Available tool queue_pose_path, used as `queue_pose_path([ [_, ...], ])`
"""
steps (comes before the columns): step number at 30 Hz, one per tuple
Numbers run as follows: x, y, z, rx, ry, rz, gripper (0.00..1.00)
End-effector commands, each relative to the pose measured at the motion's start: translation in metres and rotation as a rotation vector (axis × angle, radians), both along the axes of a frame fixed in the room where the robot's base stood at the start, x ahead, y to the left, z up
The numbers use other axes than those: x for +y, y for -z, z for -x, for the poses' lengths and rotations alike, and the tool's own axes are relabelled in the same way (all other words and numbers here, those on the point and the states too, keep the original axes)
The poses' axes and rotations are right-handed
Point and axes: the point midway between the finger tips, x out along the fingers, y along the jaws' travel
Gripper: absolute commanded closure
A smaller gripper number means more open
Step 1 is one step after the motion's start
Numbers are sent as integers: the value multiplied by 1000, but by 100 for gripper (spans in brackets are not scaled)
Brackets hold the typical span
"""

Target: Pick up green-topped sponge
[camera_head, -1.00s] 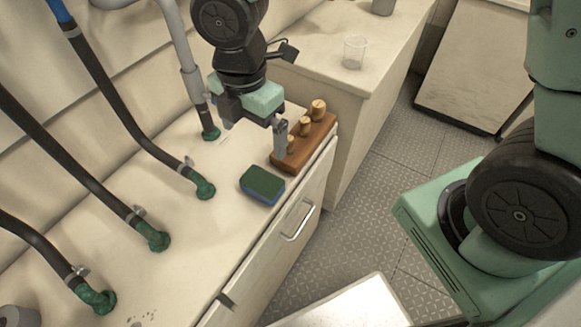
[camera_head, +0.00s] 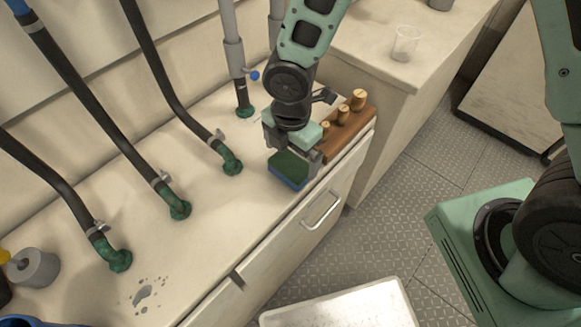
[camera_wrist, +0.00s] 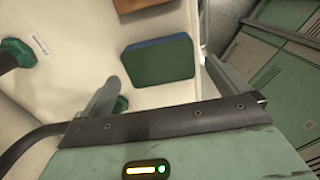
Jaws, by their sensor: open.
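The sponge (camera_head: 289,168) has a dark green top and a blue lower body. It lies flat on the cream counter near its front edge. My gripper (camera_head: 294,153) is right above and beside it in the head view, partly covering its far side. In the wrist view the sponge (camera_wrist: 158,62) lies ahead, between the lines of the two open fingers. The gripper (camera_wrist: 165,92) is open and empty. I cannot tell its exact height above the sponge.
A wooden block with several pegs (camera_head: 343,135) stands just behind the sponge, close to my gripper. Black hoses with green fittings (camera_head: 230,163) rise from the counter to the left. A clear cup (camera_head: 405,43) stands on the farther counter.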

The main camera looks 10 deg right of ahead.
Motion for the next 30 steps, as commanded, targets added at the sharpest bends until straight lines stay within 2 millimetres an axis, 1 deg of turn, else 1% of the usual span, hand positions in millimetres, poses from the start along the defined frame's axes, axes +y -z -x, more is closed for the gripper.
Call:
queue_pose_path([
  [1, 1, 9, 1, 4, -3, 4, 0],
  [3, 1, 21, 1, 5, -4, 3, 0],
  [7, 1, 37, 1, 3, -2, 3, 0],
  [10, 1, 43, 0, 2, -1, 1, 0],
  [17, 1, 43, 0, 0, 0, 1, 0],
  [18, 1, 43, 0, 0, 0, 1, 11],
  [21, 1, 43, 0, 1, 0, 1, 35],
  [25, 1, 43, 0, 1, 0, 1, 36],
  [26, 1, 43, 0, 1, 0, 1, 39],
  [30, 1, 43, 0, 1, 0, 1, 39],
])
